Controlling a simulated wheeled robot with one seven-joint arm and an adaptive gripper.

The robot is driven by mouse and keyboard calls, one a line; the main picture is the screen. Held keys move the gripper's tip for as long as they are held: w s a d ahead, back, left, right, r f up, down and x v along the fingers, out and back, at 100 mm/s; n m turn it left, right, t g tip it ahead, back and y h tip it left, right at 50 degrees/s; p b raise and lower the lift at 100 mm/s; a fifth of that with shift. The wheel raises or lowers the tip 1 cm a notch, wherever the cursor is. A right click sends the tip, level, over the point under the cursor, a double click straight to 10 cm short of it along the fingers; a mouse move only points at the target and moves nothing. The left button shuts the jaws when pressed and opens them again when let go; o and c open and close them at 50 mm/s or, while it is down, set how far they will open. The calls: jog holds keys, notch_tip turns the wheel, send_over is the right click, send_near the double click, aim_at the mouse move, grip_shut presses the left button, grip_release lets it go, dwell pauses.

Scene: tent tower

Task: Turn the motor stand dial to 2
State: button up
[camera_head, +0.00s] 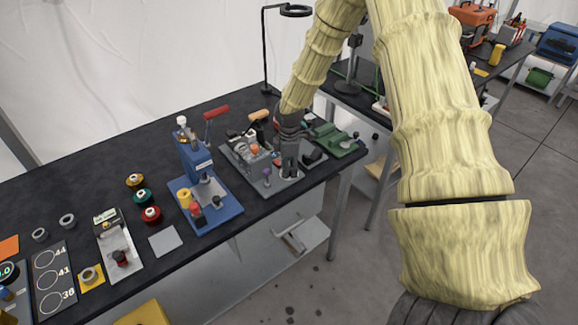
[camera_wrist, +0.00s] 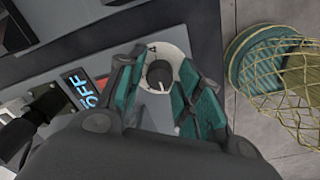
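The motor stand (camera_head: 243,163) is a grey plate with parts on it, near the right end of the black bench. Its dial (camera_wrist: 160,75) is a dark round knob with a white pointer mark on a pale round scale. A 4 shows at the scale's upper edge; other numbers are hidden or too small. The pointer is toward the bottom of the wrist view. In the head view my gripper (camera_head: 289,155) points down over the stand's front right.
A blue press (camera_head: 197,165) stands left of the stand. A green device (camera_head: 335,140) sits close to its right. Spools and small parts lie farther left. In the wrist view, a mesh-covered teal round object (camera_wrist: 255,55) is at right.

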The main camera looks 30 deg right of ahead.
jog(key=shift+f, duration=0.15)
jog(key=c, duration=0.8)
jog(key=shift+o, duration=0.2)
jog(key=shift+m, duration=0.3)
jog(key=m, duration=0.3)
jog(key=shift+m, duration=0.3)
jog(key=m+b, duration=0.1)
jog(key=m, duration=0.3)
jog(key=shift+m, duration=0.3)
jog(key=m, duration=0.4)
jog(key=shift+w+a, duration=0.1)
grip_shut()
jog(key=shift+m+g, duration=0.3)
jog(key=shift+m, duration=2.2)
